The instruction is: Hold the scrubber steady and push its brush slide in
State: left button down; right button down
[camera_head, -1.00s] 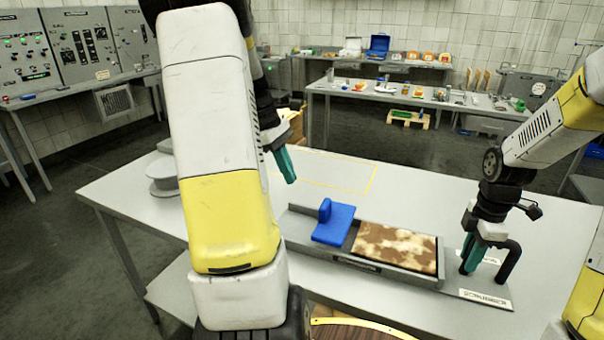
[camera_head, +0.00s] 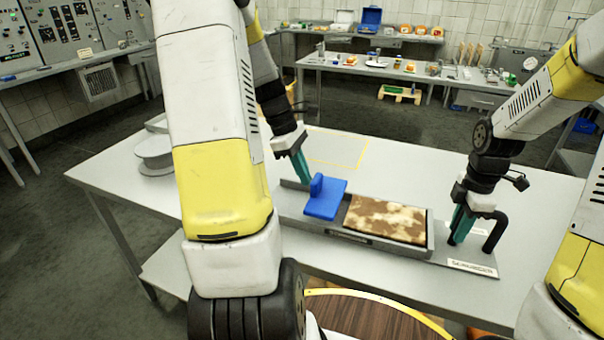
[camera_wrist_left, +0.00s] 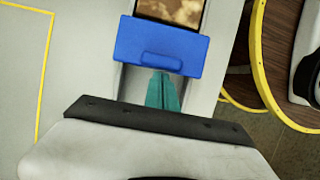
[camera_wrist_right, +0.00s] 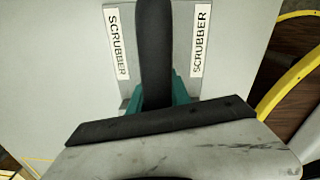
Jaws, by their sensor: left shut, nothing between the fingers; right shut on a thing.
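The scrubber (camera_head: 438,250) is a grey tray-like frame on the table, with a blue brush slide (camera_head: 322,204) with an upright tab near its left end. A brown and cream mottled slab (camera_head: 386,219) lies in its channel, right of the slide with a small gap. My left gripper (camera_head: 304,178) is shut and empty just left of the slide's tab. In the left wrist view its teal fingers (camera_wrist_left: 163,92) point at the blue slide (camera_wrist_left: 160,47), and contact is hard to tell. My right gripper (camera_head: 459,236) is shut on the black handle (camera_wrist_right: 153,50) at the scrubber's right end.
The table (camera_head: 130,195) has a yellow outlined area (camera_head: 345,150) behind the scrubber. A grey spool-like object (camera_head: 155,153) stands at the table's left. A round wooden surface with a yellow rim (camera_head: 365,318) is at the front.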

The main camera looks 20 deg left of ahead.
pick_arm(q)
jog(key=d, duration=2.2)
jog(key=shift+w+d, duration=0.2)
jog(key=shift+w, duration=0.2)
jog(key=shift+a, duration=0.1)
jog(key=shift+a, duration=0.35)
jog(key=a, duration=0.3)
jog(key=shift+a, duration=0.1)
jog(key=v, duration=1)
pick_arm(e)
jog(key=c, duration=1.1)
grip_release()
